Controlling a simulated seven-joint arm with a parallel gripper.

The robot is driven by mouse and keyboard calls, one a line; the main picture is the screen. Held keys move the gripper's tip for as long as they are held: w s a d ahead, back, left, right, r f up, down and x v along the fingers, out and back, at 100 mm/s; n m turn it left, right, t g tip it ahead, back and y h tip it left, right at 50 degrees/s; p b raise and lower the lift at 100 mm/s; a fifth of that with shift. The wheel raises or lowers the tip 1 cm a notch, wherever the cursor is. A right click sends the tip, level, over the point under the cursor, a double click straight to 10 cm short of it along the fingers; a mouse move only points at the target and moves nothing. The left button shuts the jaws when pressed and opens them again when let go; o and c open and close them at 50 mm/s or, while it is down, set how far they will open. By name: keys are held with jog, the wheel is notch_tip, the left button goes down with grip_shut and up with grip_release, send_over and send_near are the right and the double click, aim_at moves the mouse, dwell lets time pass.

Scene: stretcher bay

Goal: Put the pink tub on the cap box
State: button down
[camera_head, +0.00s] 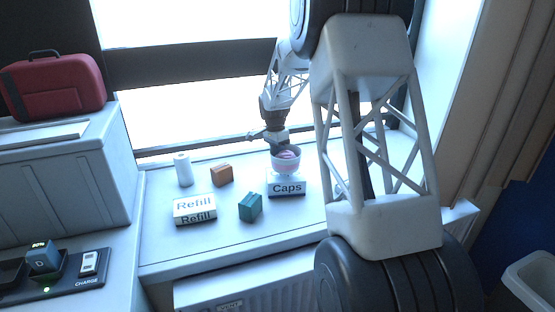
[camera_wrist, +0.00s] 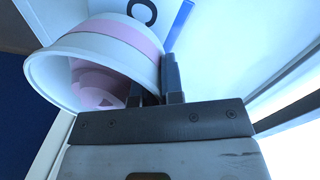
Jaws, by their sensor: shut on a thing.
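The pink tub (camera_head: 286,159), a round white-rimmed cup with a pink band and pink inside, is at or just above the cap box (camera_head: 287,188), a white box with a dark front marked "Caps". I cannot tell whether the tub touches the box. My gripper (camera_head: 274,142) is at the tub's back left side. In the wrist view the tub (camera_wrist: 110,45) fills the upper left, and the fingers of my gripper (camera_wrist: 168,85) are shut on its wall. The tub looks about upright in the head view.
A Refill box (camera_head: 195,210), a teal box (camera_head: 250,206), a brown box (camera_head: 221,175) and a white cylinder (camera_head: 183,169) stand left of the cap box on the sill (camera_head: 160,255). My arm covers the sill's right part.

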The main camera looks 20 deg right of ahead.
jog(key=shift+f, duration=1.3)
jog(key=shift+f, duration=0.1)
jog(key=c, duration=1.2)
grip_release()
jog(key=shift+c, duration=0.2)
notch_tip(320, 180, up, 12)
jog(key=w, duration=0.1)
jog(key=shift+w+a, duration=0.25)
jog(key=shift+w, duration=0.1)
